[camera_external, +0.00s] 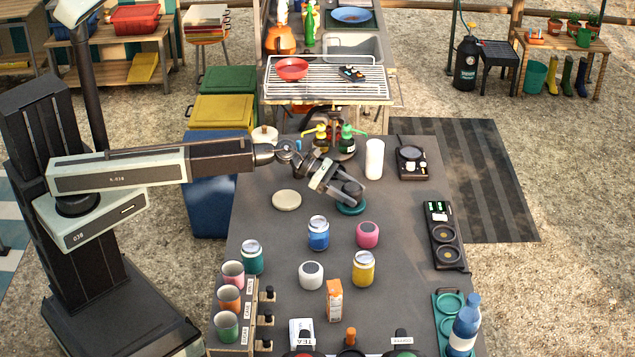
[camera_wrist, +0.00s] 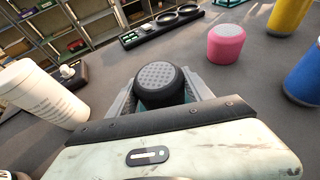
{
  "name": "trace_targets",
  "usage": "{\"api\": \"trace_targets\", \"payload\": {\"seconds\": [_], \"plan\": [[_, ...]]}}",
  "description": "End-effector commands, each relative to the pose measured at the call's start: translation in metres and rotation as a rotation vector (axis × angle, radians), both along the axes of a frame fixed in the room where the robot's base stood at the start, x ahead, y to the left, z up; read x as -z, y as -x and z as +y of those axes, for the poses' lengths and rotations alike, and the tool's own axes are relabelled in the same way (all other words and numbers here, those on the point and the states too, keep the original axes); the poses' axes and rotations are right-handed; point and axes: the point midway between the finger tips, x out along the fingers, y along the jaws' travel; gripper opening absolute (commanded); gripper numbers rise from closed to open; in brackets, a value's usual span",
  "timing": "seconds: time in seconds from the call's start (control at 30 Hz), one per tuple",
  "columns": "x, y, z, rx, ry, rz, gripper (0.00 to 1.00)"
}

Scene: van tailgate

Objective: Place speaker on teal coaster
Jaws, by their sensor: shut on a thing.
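A black speaker (camera_external: 349,191) with a grey dotted top is between the fingers of my gripper (camera_external: 345,190), which is shut on it. The speaker also shows in the wrist view (camera_wrist: 160,84), upright between the two jaws. The teal coaster (camera_external: 351,210) lies on the dark table directly beneath the speaker, with its front rim showing. Whether the speaker touches the coaster or hangs just above it, I cannot tell.
A pink speaker (camera_external: 367,234), a blue jar (camera_external: 318,233) and a yellow jar (camera_external: 363,268) stand in front. A pale round coaster (camera_external: 286,200) lies to the left. A white cup (camera_external: 374,158) stands behind, beside a black device (camera_external: 412,160). A black tray (camera_external: 443,235) lies right.

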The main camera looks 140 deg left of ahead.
Motion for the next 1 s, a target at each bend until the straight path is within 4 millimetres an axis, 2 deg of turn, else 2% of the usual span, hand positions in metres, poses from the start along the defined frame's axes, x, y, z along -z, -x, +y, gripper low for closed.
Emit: {"api": "trace_targets", "payload": {"seconds": [0.03, 0.2, 0.33, 0.37, 0.43, 0.83, 1.0], "plan": [[0.007, 0.0, 0.0, 0.0, 0.0, 0.0, 0.12], [0.002, 0.0, 0.0, 0.0, 0.0, 0.0, 0.12], [0.006, 0.0, 0.0, 0.0, 0.0, 0.0, 0.12], [0.006, 0.0, 0.0, 0.0, 0.0, 0.0, 0.62], [0.005, 0.0, 0.0, 0.0, 0.0, 0.0, 0.81], [0.0, 0.0, 0.0, 0.0, 0.0, 0.0, 0.81], [-0.009, 0.02, -0.01, -0.001, -0.001, 0.001, 0.81]]}}
